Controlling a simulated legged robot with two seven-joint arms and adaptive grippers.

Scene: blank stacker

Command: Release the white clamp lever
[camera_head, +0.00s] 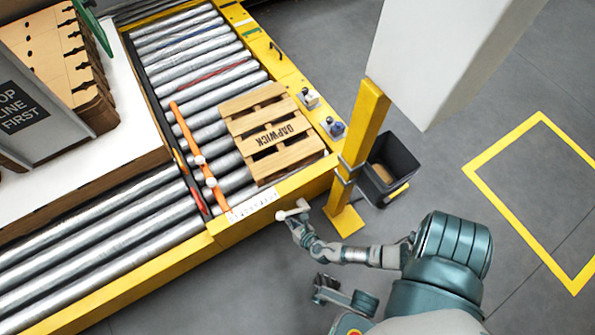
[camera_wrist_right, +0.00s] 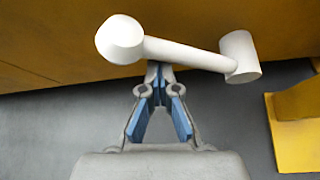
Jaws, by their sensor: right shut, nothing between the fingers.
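The white clamp lever (camera_head: 291,211) sticks out from the yellow front side of the conveyor, near the pallet's corner. In the right wrist view the lever (camera_wrist_right: 188,54) lies slanted, with a round knob at left and a short cylinder at right. My right gripper (camera_head: 299,222) is at the lever. In the right wrist view its blue-padded fingers (camera_wrist_right: 160,72) are shut and empty, tips just below the lever's bar; whether they touch it I cannot tell. A grey part low in the head view seems to be my left gripper (camera_head: 322,290); its finger state is unclear.
A wooden pallet (camera_head: 262,112) sits on the rollers beside an orange bar (camera_head: 192,145). A yellow post (camera_head: 362,135) and a dark bin (camera_head: 388,165) stand right of the lever. Grey floor is open at right.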

